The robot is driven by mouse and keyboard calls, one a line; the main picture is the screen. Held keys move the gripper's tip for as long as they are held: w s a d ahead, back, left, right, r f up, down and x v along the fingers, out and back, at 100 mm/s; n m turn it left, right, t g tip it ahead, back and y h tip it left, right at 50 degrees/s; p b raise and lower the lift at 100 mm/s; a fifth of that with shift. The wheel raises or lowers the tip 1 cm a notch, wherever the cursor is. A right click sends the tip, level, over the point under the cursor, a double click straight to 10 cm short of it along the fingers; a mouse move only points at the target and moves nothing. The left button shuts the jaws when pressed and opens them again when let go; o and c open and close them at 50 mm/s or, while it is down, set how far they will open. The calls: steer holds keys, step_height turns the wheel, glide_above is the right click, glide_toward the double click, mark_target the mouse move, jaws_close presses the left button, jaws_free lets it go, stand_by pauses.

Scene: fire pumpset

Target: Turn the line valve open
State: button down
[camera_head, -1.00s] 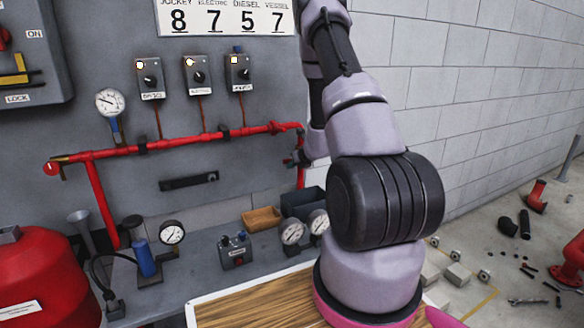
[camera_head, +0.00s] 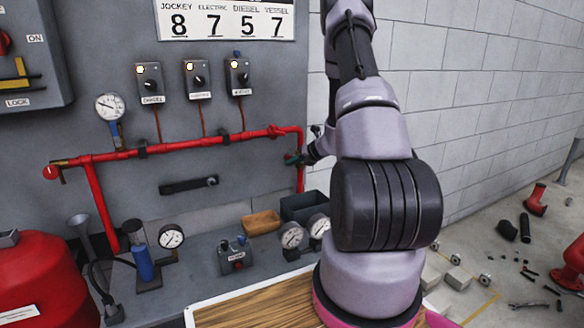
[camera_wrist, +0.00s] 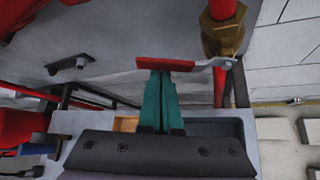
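The line valve (camera_wrist: 222,32) has a brass body on a vertical red pipe in the wrist view. Its lever runs left from the body, roughly across the pipe, and ends in a red handle (camera_wrist: 165,64). My gripper (camera_wrist: 160,75) has two teal fingers close together, with their tips at the red handle; they look shut on it. In the head view my gripper (camera_head: 293,158) is small beside the right-hand vertical red pipe (camera_head: 300,178), and my wrist partly hides the valve.
A grey panel carries a horizontal red pipe (camera_head: 190,144), a pressure gauge (camera_head: 109,107) and several selector boxes (camera_head: 198,80). Below, a bench (camera_head: 200,270) holds gauges, a wooden tray (camera_head: 262,222) and a dark bin (camera_head: 303,207). A block wall (camera_head: 480,80) stands to the right.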

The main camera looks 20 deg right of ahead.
steer(key=d+r+m+t+y, duration=0.2)
steer(key=d+r+m+y, duration=0.3)
steer(key=d+m+y, duration=0.1)
steer(key=shift+w+d+m+t+y, duration=0.15)
steer(key=shift+m+t+y, duration=0.25)
stand_by(0.3)
steer(key=shift+d, duration=0.15)
stand_by(0.6)
